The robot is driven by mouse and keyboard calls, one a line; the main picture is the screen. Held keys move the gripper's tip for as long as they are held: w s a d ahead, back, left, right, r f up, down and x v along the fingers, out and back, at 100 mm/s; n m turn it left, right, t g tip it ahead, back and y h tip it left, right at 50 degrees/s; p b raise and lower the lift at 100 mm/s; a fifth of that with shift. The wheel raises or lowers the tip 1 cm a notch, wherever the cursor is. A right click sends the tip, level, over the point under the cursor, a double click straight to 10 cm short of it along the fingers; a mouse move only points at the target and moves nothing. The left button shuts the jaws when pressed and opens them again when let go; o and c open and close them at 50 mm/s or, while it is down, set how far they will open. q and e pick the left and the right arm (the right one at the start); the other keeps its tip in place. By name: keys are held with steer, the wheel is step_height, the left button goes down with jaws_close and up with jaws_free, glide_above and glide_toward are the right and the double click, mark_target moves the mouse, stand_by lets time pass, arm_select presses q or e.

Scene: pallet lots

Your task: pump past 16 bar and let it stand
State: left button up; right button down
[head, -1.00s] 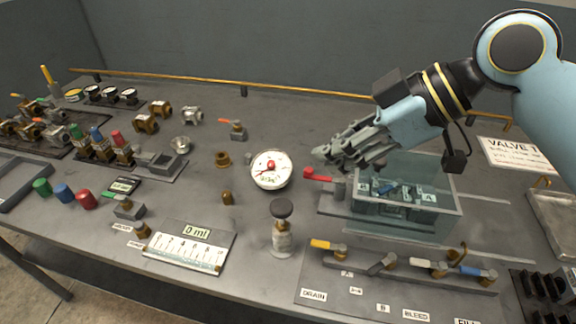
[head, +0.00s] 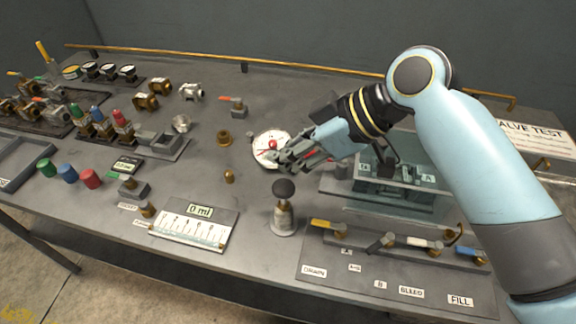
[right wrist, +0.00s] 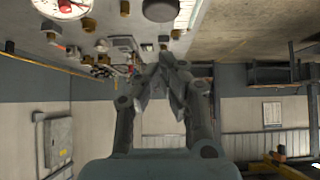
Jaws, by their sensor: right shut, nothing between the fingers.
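The pump (head: 284,219) stands upright on the bench, a pale cylinder with a round black knob (head: 284,188) on top. The knob also shows at the top of the right wrist view (right wrist: 160,8). A round white pressure gauge (head: 262,154) with a red centre lies behind it; my right gripper hides part of its dial, and I cannot read its value. My right gripper (head: 284,164) is shut and empty, above and behind the knob and apart from it. In the right wrist view its fingers (right wrist: 165,62) are together. My left gripper is not in view.
A clear tank (head: 430,155) stands right of the pump. A valve row with yellow, white and blue handles (head: 400,241) and labels lies in front of it. A 0 ml scale (head: 194,228) lies left of the pump. Several valves and coloured caps fill the left side.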

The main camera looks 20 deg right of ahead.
mark_target(289, 187)
step_height(289, 187, down, 4)
steer(key=shift+f, duration=0.1)
stand_by(0.4)
step_height(289, 187, down, 4)
steer(key=shift+r+b, duration=0.15)
steer(key=shift+b, duration=0.85)
steer(key=shift+s+r, duration=0.1)
